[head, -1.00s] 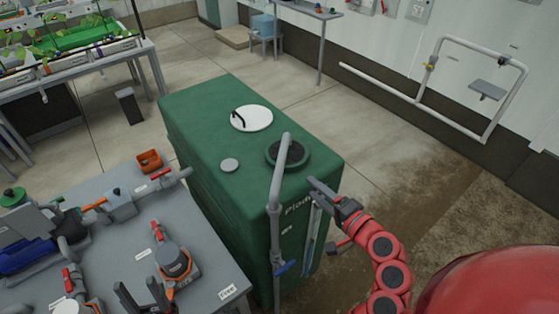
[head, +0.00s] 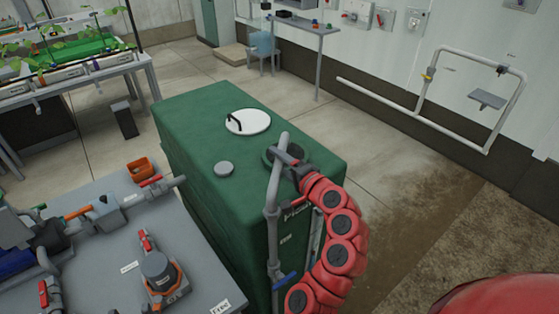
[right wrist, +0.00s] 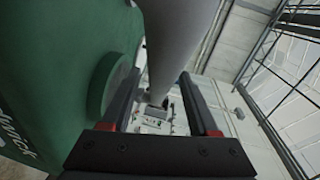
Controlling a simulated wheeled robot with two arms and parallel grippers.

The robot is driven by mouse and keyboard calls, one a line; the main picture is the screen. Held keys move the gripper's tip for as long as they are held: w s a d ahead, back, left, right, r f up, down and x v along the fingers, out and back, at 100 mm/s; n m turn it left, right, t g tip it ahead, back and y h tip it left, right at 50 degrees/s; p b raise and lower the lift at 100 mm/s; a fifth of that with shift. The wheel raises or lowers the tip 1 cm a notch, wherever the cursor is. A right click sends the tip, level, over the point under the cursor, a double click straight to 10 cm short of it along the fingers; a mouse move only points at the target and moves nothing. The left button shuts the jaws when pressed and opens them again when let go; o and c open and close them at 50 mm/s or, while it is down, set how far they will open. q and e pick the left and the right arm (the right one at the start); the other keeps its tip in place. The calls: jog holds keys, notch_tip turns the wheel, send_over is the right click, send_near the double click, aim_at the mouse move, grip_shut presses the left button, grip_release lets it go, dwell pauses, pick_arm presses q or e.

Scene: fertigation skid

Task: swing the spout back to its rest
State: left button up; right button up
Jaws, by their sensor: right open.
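The spout (head: 272,195) is a grey pipe rising at the front of the green tank (head: 200,130), with a blue-handled valve (head: 285,282) low on it. Its upper end lies near the dark round opening (head: 267,153) in the tank top, partly hidden by my gripper. My right gripper (head: 283,157) is at the spout's upper part. In the right wrist view the spout (right wrist: 175,45) passes between the fingers of my open right gripper (right wrist: 158,88); I cannot tell if they touch it. My left gripper is out of view. I cannot pick out the spout's rest.
A white lid (head: 247,122) and a small grey cap (head: 225,168) are on the tank top. A grey bench (head: 190,285) with valves and fittings stands close on the left. A white wall pipe (head: 450,122) runs at the right, with open floor before it.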

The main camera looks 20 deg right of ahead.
jog(key=shift+w, duration=0.1)
grip_shut()
jog(key=shift+f, duration=0.1)
dwell(1.3)
